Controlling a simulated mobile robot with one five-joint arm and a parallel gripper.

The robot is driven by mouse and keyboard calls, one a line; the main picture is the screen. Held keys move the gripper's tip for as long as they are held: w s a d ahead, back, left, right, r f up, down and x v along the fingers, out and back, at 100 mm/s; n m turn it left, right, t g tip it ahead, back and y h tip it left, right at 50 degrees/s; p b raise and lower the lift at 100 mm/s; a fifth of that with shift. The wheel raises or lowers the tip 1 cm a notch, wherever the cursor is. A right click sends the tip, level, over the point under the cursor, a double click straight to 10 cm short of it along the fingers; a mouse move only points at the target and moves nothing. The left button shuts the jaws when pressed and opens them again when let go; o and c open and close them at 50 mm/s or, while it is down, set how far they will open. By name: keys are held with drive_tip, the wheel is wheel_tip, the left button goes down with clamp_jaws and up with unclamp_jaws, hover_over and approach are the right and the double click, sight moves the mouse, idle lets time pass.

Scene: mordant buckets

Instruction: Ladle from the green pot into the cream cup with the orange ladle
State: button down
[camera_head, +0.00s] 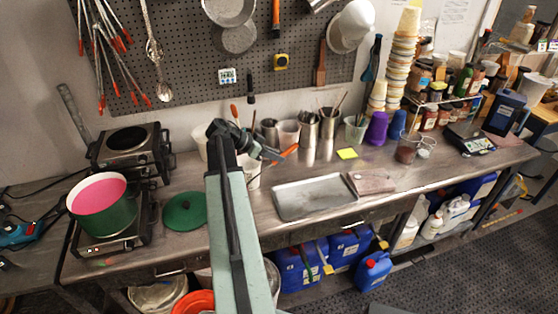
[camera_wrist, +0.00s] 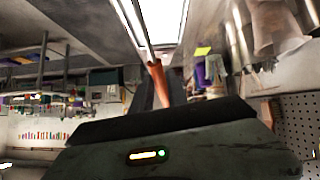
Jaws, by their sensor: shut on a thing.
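The green pot (camera_head: 118,217) stands on a hot plate at the left, full of pink liquid. My gripper (camera_head: 272,154) is above the bench, right of the pot, with its dark fingers around an orange handle (camera_head: 287,153), which I take for the ladle. In the wrist view the orange handle (camera_wrist: 157,80) sits between the fingers (camera_wrist: 158,92), and a thin pale shaft runs up from it. The ladle's bowl cannot be made out. A pale cup (camera_head: 253,178) stands below the gripper, partly hidden by my arm; I cannot tell whether it is the cream cup.
A green lid (camera_head: 185,211) lies right of the pot. A second hot plate (camera_head: 130,142) stands behind. Steel containers (camera_head: 308,135) with tools line the bench back. A metal tray (camera_head: 313,196) lies at the middle, and tall stacked cups (camera_head: 404,50) stand farther right.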

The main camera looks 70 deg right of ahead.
drive_tip(key=shift+w+a+r+g+h+b, duration=0.8)
drive_tip(key=shift+w+a+r, duration=0.25)
drive_tip(key=shift+r, duration=0.2)
drive_tip(key=shift+w+a+r+g+h+b, duration=0.65)
drive_tip(key=shift+w+a+r+g, duration=0.3)
drive_tip(key=shift+w+r, duration=0.2)
drive_tip(key=w+a+r+m+g+h+b, duration=0.1)
drive_tip(key=w+a+r+g+h+b, duration=0.1)
drive_tip(key=w+a+b, duration=0.4)
drive_tip(key=shift+w+r+g+h+b, duration=0.3)
drive_tip(key=shift+g+h+b, duration=0.15)
drive_tip(key=shift+g+b, duration=0.65)
drive_tip(key=shift+a, duration=0.1)
wheel_tip(320, 180, up, 5)
drive_tip(key=p, duration=0.5)
